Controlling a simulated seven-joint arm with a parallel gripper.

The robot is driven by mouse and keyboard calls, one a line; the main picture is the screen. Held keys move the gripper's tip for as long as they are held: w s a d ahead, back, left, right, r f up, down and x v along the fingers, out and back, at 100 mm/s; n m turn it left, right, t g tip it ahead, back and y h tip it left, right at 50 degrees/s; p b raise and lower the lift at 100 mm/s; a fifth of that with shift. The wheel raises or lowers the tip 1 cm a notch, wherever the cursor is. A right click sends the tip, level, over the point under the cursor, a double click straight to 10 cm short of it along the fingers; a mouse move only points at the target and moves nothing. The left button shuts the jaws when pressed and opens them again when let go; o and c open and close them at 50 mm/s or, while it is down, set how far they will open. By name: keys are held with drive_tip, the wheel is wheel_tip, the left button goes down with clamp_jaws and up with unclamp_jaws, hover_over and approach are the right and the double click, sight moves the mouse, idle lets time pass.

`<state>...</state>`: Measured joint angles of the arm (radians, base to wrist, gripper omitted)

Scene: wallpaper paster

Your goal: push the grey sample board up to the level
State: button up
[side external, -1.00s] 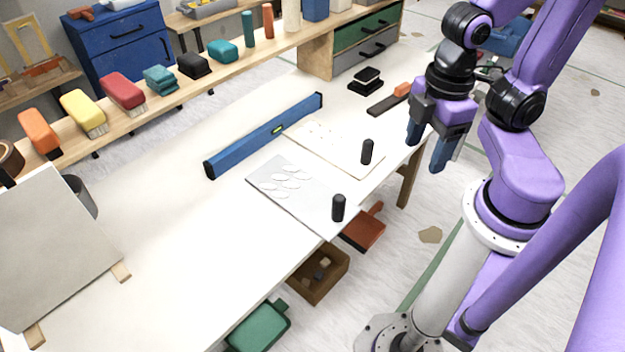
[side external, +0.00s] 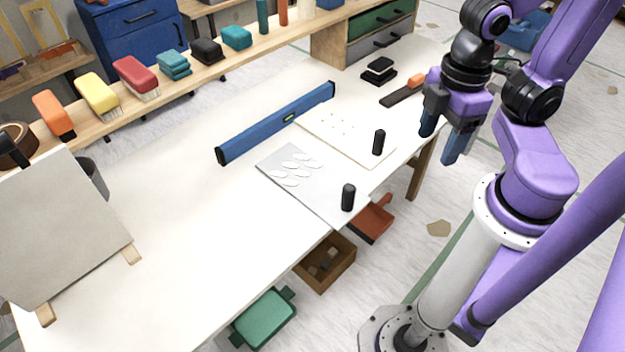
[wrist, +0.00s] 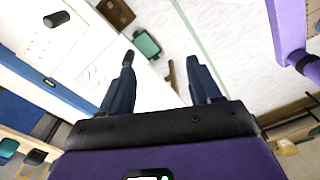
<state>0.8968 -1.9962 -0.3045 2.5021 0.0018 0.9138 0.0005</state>
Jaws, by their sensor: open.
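The grey sample board (side external: 318,182) lies flat on the table, with pale oval patches near its far end and an upright black peg (side external: 348,197) near its front corner. Its front corner reaches the table's front edge. The blue level (side external: 265,132) lies along the table behind it, and a strip of bare table shows between them. The level also shows in the wrist view (wrist: 50,82). My gripper (side external: 438,147) is open and empty, to the right of the board and apart from it, near the table's right end. Its two fingers stand apart in the wrist view (wrist: 160,60).
A cream board (side external: 335,130) with its own black peg (side external: 379,142) lies right of the grey board, close to the level. A dark-bladed tool (side external: 398,94) and black blocks (side external: 379,70) lie farther back. A grey panel (side external: 62,228) leans at left. The table's left-middle is clear.

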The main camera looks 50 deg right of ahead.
drive_tip(key=shift+a+f, duration=0.1)
drive_tip(key=c, duration=0.7)
drive_tip(key=shift+w+a+f+n+h, duration=0.2)
drive_tip(key=shift+n+h, duration=0.1)
drive_tip(key=shift+n, duration=0.1)
clamp_jaws()
drive_tip(key=w+a+f+n+t+h, duration=0.2)
drive_tip(key=a+f+n+t+h, duration=0.3)
drive_tip(key=a+f+n+h, duration=1.05)
drive_tip(key=n+t+y, duration=0.2)
drive_tip(key=n+t, duration=0.5)
drive_tip(key=n, duration=0.9)
approach(353, 194)
drive_tip(key=shift+m, duration=0.25)
drive_tip(key=shift+x, duration=3.15)
